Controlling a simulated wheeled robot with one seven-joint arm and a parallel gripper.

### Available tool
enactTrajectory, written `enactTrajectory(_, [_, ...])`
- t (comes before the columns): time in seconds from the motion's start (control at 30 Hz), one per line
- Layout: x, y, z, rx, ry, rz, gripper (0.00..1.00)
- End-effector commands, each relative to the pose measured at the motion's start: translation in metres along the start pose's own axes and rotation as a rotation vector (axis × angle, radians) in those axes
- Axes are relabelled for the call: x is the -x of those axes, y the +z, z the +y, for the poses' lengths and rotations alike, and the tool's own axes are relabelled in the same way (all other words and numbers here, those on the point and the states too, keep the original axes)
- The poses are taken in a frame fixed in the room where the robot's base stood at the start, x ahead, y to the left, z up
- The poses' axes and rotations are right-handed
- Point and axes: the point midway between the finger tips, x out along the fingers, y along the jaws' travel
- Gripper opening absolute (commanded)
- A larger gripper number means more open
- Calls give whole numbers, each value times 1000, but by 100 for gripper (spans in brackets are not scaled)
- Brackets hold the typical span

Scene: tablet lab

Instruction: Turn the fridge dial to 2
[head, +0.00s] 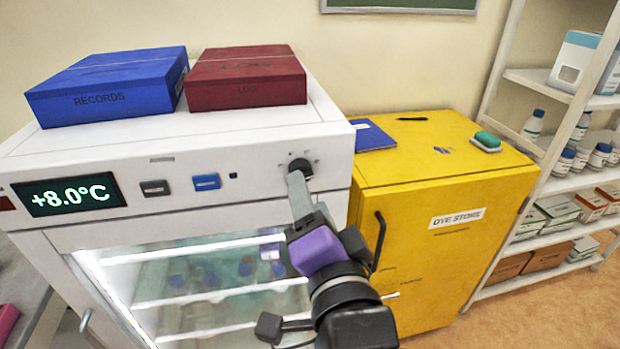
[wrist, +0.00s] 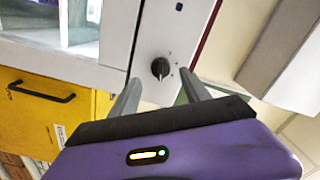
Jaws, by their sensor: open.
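The fridge dial (head: 300,166) is a small round black knob at the right end of the white fridge's (head: 250,150) front panel. In the wrist view the dial (wrist: 160,67) shows a pale pointer line, with small marks around it too small to read. The fridge display (head: 74,194) reads +8.0°C. My gripper (head: 296,180) is at the dial in the head view and covers its lower part. In the wrist view my gripper (wrist: 159,78) is open, one grey finger to each side of the dial. I cannot tell whether either finger touches it.
A grey button (head: 155,188) and a blue button (head: 206,182) are on the panel left of the dial. A blue records box (head: 110,90) and a red log box (head: 246,80) lie on the fridge. The yellow dye store cabinet (head: 420,260) stands close on the right.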

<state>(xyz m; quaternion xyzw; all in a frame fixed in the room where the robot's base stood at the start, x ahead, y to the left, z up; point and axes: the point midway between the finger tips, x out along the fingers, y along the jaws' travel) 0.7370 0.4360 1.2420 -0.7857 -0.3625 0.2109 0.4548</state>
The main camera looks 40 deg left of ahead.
Motion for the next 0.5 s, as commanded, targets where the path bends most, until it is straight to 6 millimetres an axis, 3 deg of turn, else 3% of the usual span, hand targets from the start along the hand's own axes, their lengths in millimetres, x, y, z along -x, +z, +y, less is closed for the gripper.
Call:
enactTrajectory(0.23, [-37, -1, -2, 0, 0, 0, 55])
enactTrajectory(0.5, [-52, 0, 0, 2, 0, 0, 55])
